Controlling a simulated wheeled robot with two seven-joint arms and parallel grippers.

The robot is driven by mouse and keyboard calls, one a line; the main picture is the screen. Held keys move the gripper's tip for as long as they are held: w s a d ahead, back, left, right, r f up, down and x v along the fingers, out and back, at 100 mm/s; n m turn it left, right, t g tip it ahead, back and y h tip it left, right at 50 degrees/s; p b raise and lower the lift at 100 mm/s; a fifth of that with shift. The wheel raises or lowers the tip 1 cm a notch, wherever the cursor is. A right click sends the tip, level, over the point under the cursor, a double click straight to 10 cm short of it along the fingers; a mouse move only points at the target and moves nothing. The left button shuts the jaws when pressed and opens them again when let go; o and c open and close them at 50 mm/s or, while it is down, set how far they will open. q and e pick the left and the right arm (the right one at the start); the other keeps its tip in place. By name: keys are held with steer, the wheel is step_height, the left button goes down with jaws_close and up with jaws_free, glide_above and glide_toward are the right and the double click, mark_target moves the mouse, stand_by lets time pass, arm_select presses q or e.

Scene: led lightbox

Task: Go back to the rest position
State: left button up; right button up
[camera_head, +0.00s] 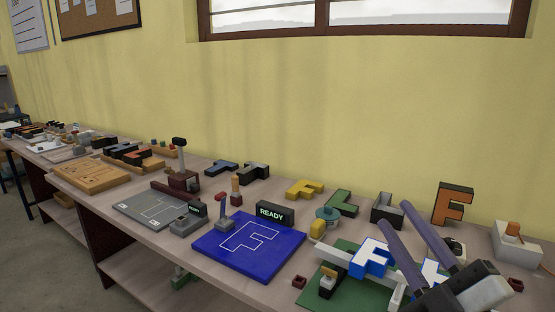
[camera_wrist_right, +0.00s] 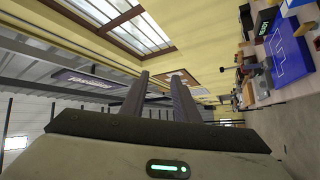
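My right gripper (camera_head: 393,212) comes in from the lower right of the head view, above the right part of the table. Its two long grey-purple fingers are apart and point up and to the left. The right wrist view shows the same fingers (camera_wrist_right: 160,82) with a gap and nothing between them. Behind the fingers, a blue and white F-shaped letter (camera_head: 371,256) sits over a green board (camera_head: 345,290), partly hidden by the gripper. My left gripper is not in view.
A blue board (camera_head: 285,246) with a white F outline lies left of the gripper, below a black READY sign (camera_head: 274,213). An orange-faced F (camera_head: 454,205) stands at the back right. Yellow (camera_head: 303,189) and green (camera_head: 343,204) letters lie along the back. Air above the table is clear.

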steer(key=s+d+f+m+g+h, duration=0.2)
steer(key=f+m+g, duration=0.15)
steer(key=f, duration=0.45)
steer(key=s+d+f+m+g+h, duration=0.2)
steer(key=s+f+m+g+h, duration=0.15)
steer(key=f, duration=0.45)
steer(key=s+d+f+m+g+h, duration=0.2)
steer(key=f+m, duration=0.2)
steer(key=f, duration=0.4)
steer(key=s+a+f+m+g+y, duration=0.25)
steer(key=s+f+g, duration=0.8)
steer(key=s, duration=0.75)
steer(key=w+a+f+t, duration=0.2)
steer(key=a+f+t, duration=0.1)
steer(key=f, duration=0.4)
steer(key=w+a+f+t+y, duration=0.1)
steer(key=w+a+f+t, duration=0.1)
steer(key=f, duration=0.5)
steer(key=shift+w+a+f+t, duration=0.15)
steer(key=shift+w+a+t, duration=0.25)
steer(key=shift+t, duration=0.55)
